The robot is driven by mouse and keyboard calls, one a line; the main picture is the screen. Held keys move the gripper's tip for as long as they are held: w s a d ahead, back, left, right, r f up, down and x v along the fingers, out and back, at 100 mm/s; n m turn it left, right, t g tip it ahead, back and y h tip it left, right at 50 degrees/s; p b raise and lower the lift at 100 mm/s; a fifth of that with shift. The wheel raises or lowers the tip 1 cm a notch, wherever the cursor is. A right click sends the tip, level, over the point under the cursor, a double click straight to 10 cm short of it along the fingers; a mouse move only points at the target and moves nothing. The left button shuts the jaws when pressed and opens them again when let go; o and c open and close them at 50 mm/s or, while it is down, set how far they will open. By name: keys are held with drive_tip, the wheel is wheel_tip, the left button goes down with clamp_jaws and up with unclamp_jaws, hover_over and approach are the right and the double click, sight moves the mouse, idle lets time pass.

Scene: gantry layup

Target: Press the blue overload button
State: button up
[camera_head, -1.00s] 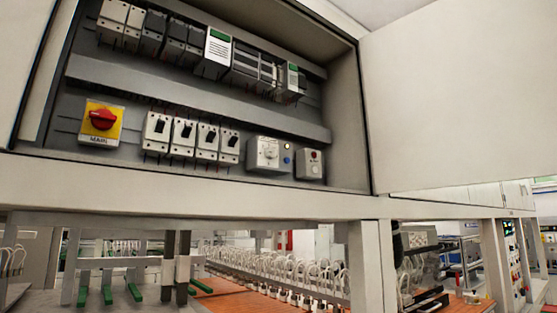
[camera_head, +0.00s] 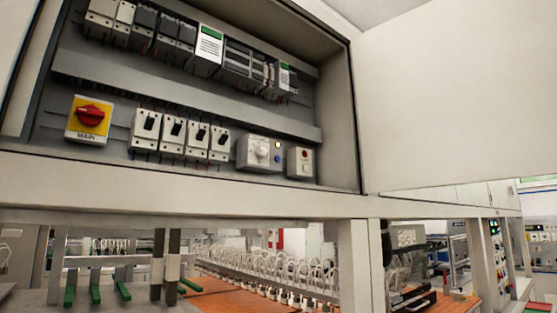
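A small blue button (camera_head: 278,158) sits on the lower right of an open grey electrical cabinet (camera_head: 230,206). It is between a light grey box with a round dial (camera_head: 259,153) and a smaller box with a red button (camera_head: 301,162). A small yellowish spot shows just above the blue button. The blue button is small in this view, and I cannot read any label by it. My gripper is not in view.
A red rotary switch on a yellow MAIN plate (camera_head: 89,119) and several white breakers (camera_head: 183,135) share the lower row. The cabinet's open door (camera_head: 455,95) spreads to the right. Below, cables stand over an orange surface (camera_head: 225,300).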

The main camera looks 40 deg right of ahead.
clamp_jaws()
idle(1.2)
